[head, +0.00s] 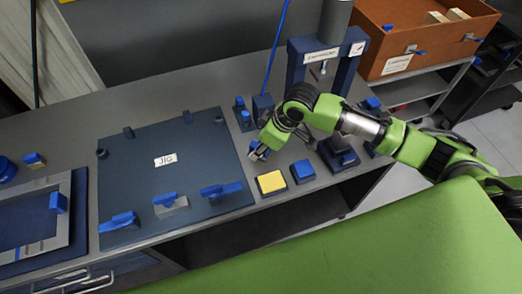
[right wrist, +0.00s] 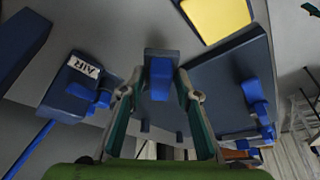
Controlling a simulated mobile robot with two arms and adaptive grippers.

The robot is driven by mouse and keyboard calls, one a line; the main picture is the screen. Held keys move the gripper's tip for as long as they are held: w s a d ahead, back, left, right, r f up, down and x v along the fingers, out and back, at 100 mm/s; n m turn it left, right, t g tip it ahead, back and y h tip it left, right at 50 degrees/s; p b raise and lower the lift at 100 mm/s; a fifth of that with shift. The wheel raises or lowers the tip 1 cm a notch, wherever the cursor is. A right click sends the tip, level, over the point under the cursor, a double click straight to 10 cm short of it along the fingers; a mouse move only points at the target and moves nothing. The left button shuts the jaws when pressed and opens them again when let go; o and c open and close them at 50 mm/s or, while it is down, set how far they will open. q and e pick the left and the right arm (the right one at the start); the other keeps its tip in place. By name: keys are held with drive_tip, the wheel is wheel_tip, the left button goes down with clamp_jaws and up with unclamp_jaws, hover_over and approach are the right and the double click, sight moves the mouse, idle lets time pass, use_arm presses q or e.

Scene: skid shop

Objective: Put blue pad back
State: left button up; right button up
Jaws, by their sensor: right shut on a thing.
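My right gripper (head: 259,153) reaches down beside the right edge of the jig plate. In the right wrist view its fingers (right wrist: 160,92) are shut on a small blue piece (right wrist: 160,76) with a dark blue end. I cannot tell whether this piece touches the bench below. In the head view the gripper mostly hides it. A blue-topped block (head: 303,170) stands on the bench to the right, beside a yellow-topped block (head: 271,183). The yellow top (right wrist: 217,14) also shows in the right wrist view. My left gripper is not in view.
The jig plate (head: 170,140) carries blue clamps (head: 222,191) along its front. A block marked AIR (right wrist: 70,88) is close to my right gripper. A dark blue press (head: 297,65) stands behind my right arm. An orange crate (head: 425,50) is at the back right.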

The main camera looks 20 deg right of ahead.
drive_tip(key=shift+w+d+f, duration=0.15)
drive_tip(key=shift+f, duration=0.1)
drive_tip(key=shift+w+d+f+p, duration=0.15)
drive_tip(key=shift+f+p, duration=0.4)
drive_tip(key=shift+f, duration=1.3)
drive_tip(key=shift+f, duration=0.1)
drive_tip(key=o, duration=1)
drive_tip(key=shift+r, duration=0.2)
drive_tip(key=b+v, duration=0.1)
drive_tip(key=v, duration=1.1)
drive_tip(key=shift+w, duration=0.1)
